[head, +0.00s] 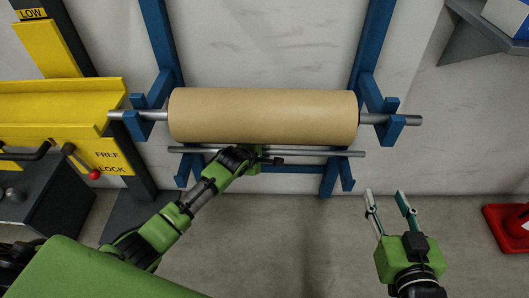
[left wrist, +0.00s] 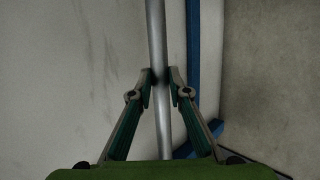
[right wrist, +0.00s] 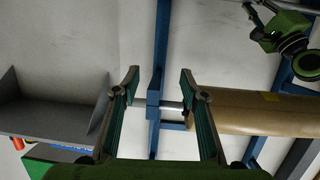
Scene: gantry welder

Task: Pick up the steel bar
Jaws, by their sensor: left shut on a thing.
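The steel bar (head: 325,153) is a thin grey rod, lying level just below the brown roll in the head view. In the left wrist view the bar (left wrist: 156,30) runs lengthwise between the finger pads. My left gripper (head: 262,159) is shut on the bar near its middle; the gripper (left wrist: 158,76) hides little of it in the wrist view. I cannot tell whether the bar touches the lower blue hooks. My right gripper (head: 389,193) is open and empty, to the right of and below the bar; its fingers (right wrist: 160,72) are spread in the right wrist view.
The brown roll (head: 264,115) hangs on a spindle (head: 405,119) in a blue wall rack (head: 371,40), directly above the bar. A yellow machine (head: 60,100) with levers stands at left. A grey shelf (head: 475,35) is at upper right, a red object (head: 508,225) on the floor at right.

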